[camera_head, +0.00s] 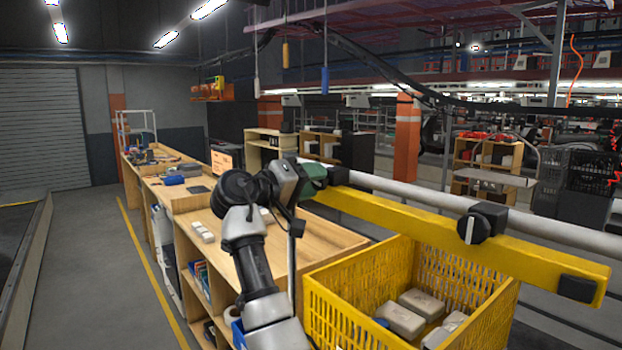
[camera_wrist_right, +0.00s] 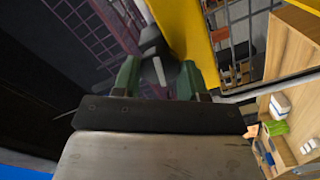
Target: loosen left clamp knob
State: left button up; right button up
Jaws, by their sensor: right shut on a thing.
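A yellow bar (camera_head: 400,213) runs along a pale rail, with a black clamp knob (camera_head: 483,222) on its right part. My right gripper (camera_head: 314,178) is at the bar's left end, its green fingers over the spot of the left clamp knob, which the gripper hides in the head view. In the right wrist view the green fingers (camera_wrist_right: 158,78) are shut on the left clamp knob (camera_wrist_right: 153,70), a dark and grey piece beside the yellow bar (camera_wrist_right: 185,35). My left gripper is not in view.
A yellow crate (camera_head: 335,275) with several grey blocks stands below the bar. A long wooden workbench (camera_head: 200,200) with tools and small boxes reaches back on the left. The pale rail (camera_head: 560,232) runs behind the bar. The floor left of the bench is clear.

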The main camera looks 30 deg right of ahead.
jog(key=shift+n+p, duration=0.35)
jog(key=shift+n, duration=1.15)
jog(key=o, duration=0.9)
jog(key=a+b, duration=0.1)
jog(key=a, duration=0.2)
jog(key=a+b, duration=0.2)
jog(key=a, duration=0.2)
jog(key=a+b, duration=0.2)
jog(key=a, duration=0.2)
jog(key=shift+s, duration=0.4)
jog(key=shift+d, duration=0.1)
